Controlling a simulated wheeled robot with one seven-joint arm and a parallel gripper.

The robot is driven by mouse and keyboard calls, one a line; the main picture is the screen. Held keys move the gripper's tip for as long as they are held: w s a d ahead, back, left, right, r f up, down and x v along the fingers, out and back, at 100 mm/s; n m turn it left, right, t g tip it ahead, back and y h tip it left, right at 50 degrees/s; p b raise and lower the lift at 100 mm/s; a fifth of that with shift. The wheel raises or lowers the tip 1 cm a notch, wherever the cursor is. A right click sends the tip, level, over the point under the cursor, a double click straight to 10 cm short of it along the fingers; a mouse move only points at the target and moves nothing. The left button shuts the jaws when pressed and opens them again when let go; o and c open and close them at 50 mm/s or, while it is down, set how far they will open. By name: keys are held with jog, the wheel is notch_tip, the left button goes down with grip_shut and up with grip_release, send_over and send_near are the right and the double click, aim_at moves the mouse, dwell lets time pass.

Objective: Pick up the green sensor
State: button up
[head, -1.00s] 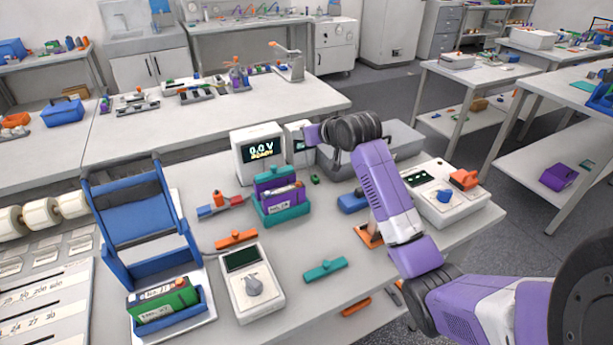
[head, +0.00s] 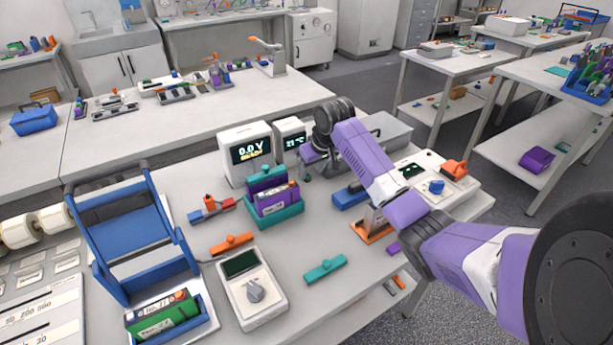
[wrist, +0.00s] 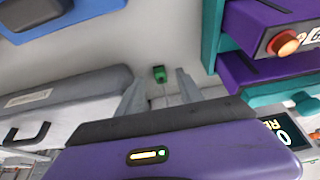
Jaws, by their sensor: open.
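The green sensor (wrist: 158,74) is a small green block on the white bench, with a thin cable or stem showing below it in the wrist view. It lies just beyond and between my two fingertips, with no visible contact. In the head view the sensor (head: 307,178) is a tiny dark green spot in front of the displays, partly hidden by my gripper. My gripper (wrist: 160,80) is open and empty, its two grey fingers spread. In the head view my gripper (head: 309,164) is low over the bench, mostly hidden by my wrist.
A teal holder with purple modules (head: 274,212) stands close on the left. White display units (head: 247,153) are behind it. A grey case (head: 385,135) is on the right, with a blue block (head: 350,196) in front. Bare bench lies around the sensor.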

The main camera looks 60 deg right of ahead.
aim_at(309, 177)
jog(key=shift+x, duration=1.6)
grip_shut()
jog(key=shift+r, duration=0.2)
notch_tip(309, 177, up, 20)
jog(key=b, duration=0.2)
jog(key=shift+f, duration=0.1)
